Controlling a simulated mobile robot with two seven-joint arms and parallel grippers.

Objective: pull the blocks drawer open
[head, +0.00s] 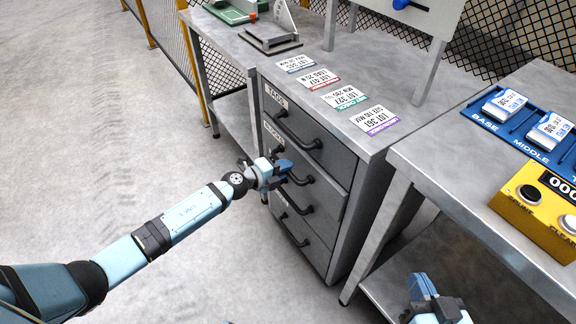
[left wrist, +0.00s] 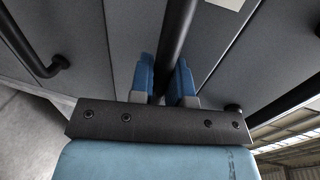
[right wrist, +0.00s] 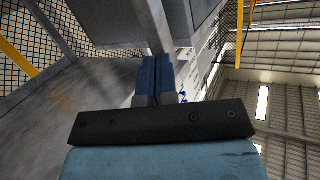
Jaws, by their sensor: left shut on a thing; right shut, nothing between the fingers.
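The grey drawer cabinet (head: 369,190) stands in the middle of the head view. Its top drawer (head: 330,150) is labelled TAGS. The drawer below it, the blocks drawer (head: 325,192), has a small, partly legible label (head: 274,135). My left gripper (head: 281,168) is at this drawer's front and hides part of its dark bar handle (head: 300,180). In the left wrist view the fingers (left wrist: 165,82) are shut around the handle bar (left wrist: 176,45). The drawer looks shut or nearly so. My right gripper (head: 424,287) is shut and empty, low at the right; its fingers also show in the right wrist view (right wrist: 156,78).
Lower drawers with bar handles (head: 290,236) sit beneath. Several lot cards (head: 345,97) lie on the cabinet top. A right-hand bench holds a blue tray (head: 520,127) and a yellow counter box (head: 535,215). Open floor (head: 110,130) lies left of the cabinet.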

